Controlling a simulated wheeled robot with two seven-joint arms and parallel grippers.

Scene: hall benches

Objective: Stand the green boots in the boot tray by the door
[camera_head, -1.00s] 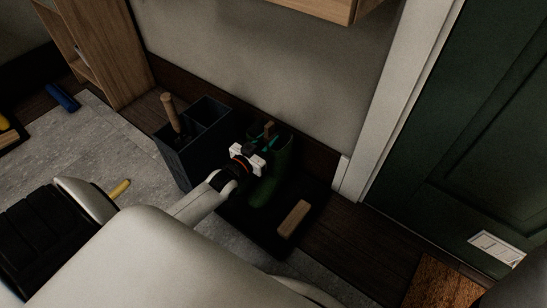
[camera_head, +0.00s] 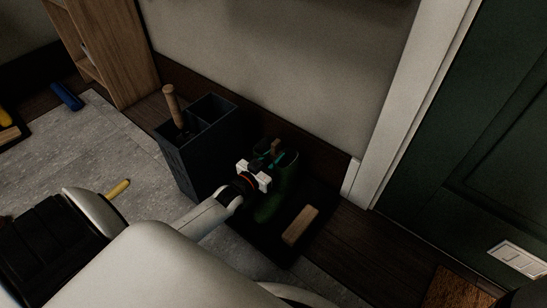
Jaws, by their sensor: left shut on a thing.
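A green boot (camera_head: 285,185) is upright over the dark boot tray (camera_head: 262,247), toe pointing to the lower left. A small wooden piece (camera_head: 275,146) shows at its top. My left gripper (camera_head: 267,166) is shut on the boot's upper part from the left. The fingertips are partly lost in the dark. I cannot tell whether the sole touches the tray, or whether a second boot is behind it. My right gripper is not in view.
A wooden block (camera_head: 300,225) lies in the tray's right part. A dark divided bin (camera_head: 185,165) with a wooden-handled item (camera_head: 171,104) stands close left of the tray. The wall and white door frame (camera_head: 400,110) border it. The green door (camera_head: 480,140) is at right.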

